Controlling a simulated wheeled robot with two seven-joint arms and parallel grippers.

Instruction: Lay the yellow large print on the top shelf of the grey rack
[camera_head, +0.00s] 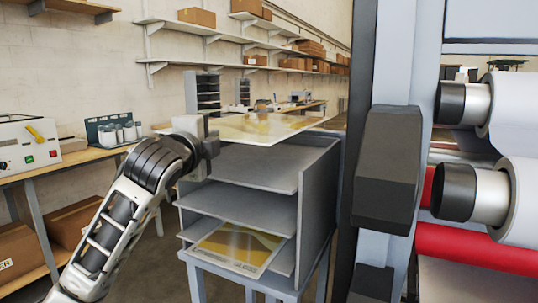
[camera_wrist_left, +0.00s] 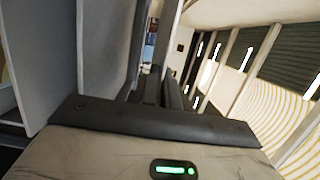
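The yellow large print (camera_head: 262,127), a glossy sheet with a pale border, is roughly level over the grey rack. My left gripper (camera_head: 211,137) is shut on its left edge. The grey rack (camera_head: 318,200) is open at the front, with several shelves; its upper visible shelf (camera_head: 262,165) is bare below the print. I cannot tell how large the gap is. In the left wrist view, the gripper's fingers (camera_wrist_left: 166,92) are close together, with grey panels (camera_wrist_left: 100,50) at left and a yellow-striped glossy surface (camera_wrist_left: 265,125) at right. My right gripper is not in view.
Another yellow print (camera_head: 237,248) lies on a lower rack shelf. The laminator's grey frame (camera_head: 388,170) and rollers (camera_head: 513,195) stand close on the right. A wooden bench (camera_head: 85,158) is at left; wall shelves with boxes (camera_head: 196,17) are behind.

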